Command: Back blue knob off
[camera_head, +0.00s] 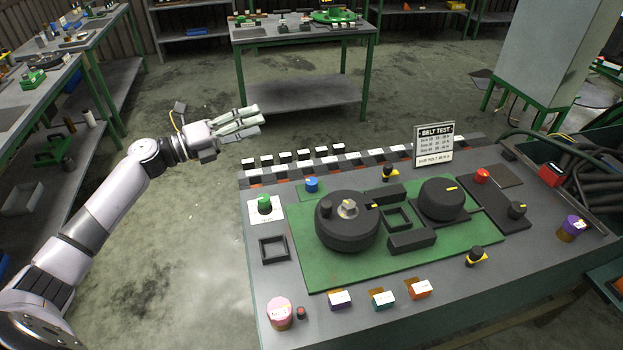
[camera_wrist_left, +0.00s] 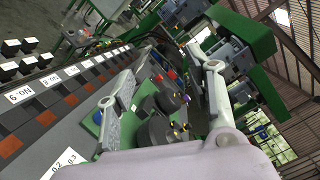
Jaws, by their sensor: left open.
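The blue knob (camera_head: 312,184) sits on the work table's back left, on a small dark green plate behind the large black dial. It is small and has a light mark on top that is too small to read. My left gripper (camera_head: 254,120) is open and empty in the air, beyond the table's back left corner, up and left of the blue knob and apart from it. In the left wrist view the two fingers (camera_wrist_left: 168,70) stand spread, with black dials between them. My right gripper is not in view.
A green knob (camera_head: 264,204) stands on a white card left of the green board (camera_head: 300,270). A large black dial (camera_head: 346,222) is right of the blue knob. A row of black blocks (camera_head: 283,158) lines the back edge, and a "BELT TEST" sign (camera_head: 433,145) stands behind.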

